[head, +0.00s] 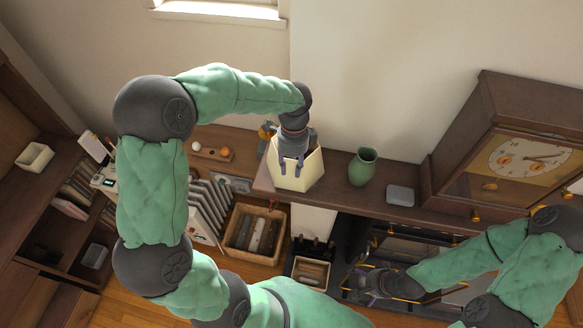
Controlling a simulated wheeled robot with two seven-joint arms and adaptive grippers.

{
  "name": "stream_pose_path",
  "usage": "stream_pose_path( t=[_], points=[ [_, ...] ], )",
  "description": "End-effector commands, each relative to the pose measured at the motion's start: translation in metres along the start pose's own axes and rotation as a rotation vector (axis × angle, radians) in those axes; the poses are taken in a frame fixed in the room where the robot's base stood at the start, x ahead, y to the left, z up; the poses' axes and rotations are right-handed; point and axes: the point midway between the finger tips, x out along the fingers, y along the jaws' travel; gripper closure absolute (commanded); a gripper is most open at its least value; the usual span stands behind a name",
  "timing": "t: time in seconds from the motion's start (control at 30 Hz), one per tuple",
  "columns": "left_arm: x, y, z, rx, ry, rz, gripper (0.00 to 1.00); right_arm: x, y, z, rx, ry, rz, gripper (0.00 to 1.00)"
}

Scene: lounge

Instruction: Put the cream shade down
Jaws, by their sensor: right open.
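The cream shade (303,180) is a pale tapered box at the left end of the dark wooden mantel shelf (335,185). My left gripper (292,168) points down at the shade from above, its fingers shut on the shade's upper part. The shade looks upright; whether its base touches the shelf or hangs just above it I cannot tell. My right gripper (362,284) is open and empty, low in front of the fireplace.
A green vase (363,167) and a small grey box (400,195) stand on the shelf to the right of the shade. A large wooden clock (520,155) fills its right end. A basket (254,234) stands below on the left.

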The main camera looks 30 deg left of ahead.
Motion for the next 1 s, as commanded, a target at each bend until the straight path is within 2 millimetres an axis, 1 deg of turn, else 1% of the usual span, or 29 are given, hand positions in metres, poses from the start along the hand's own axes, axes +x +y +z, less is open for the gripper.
stream_pose_path(
  t=[0.3, 0.5, 0.6, 0.7, 1.0],
  points=[
    [-0.062, -0.001, -0.001, 0.002, 0.002, -0.005, 0.68, 0.006, 0.002, 0.000, 0.000, -0.001, 0.000, 0.00],
    [-0.094, -0.001, 0.000, 0.001, 0.001, -0.003, 0.68, 0.008, 0.003, 0.000, 0.000, -0.001, 0.000, 0.00],
    [-0.103, -0.001, -0.001, 0.001, 0.000, -0.002, 0.68, 0.008, 0.003, 0.000, 0.000, -0.001, 0.000, 0.00],
    [-0.108, 0.000, 0.000, 0.001, 0.000, 0.000, 0.68, 0.009, 0.003, 0.000, 0.000, -0.001, 0.000, 0.00],
    [-0.110, 0.000, 0.000, 0.001, 0.000, 0.000, 0.68, 0.009, 0.003, 0.000, 0.000, -0.001, 0.000, 0.00]
  ],
)
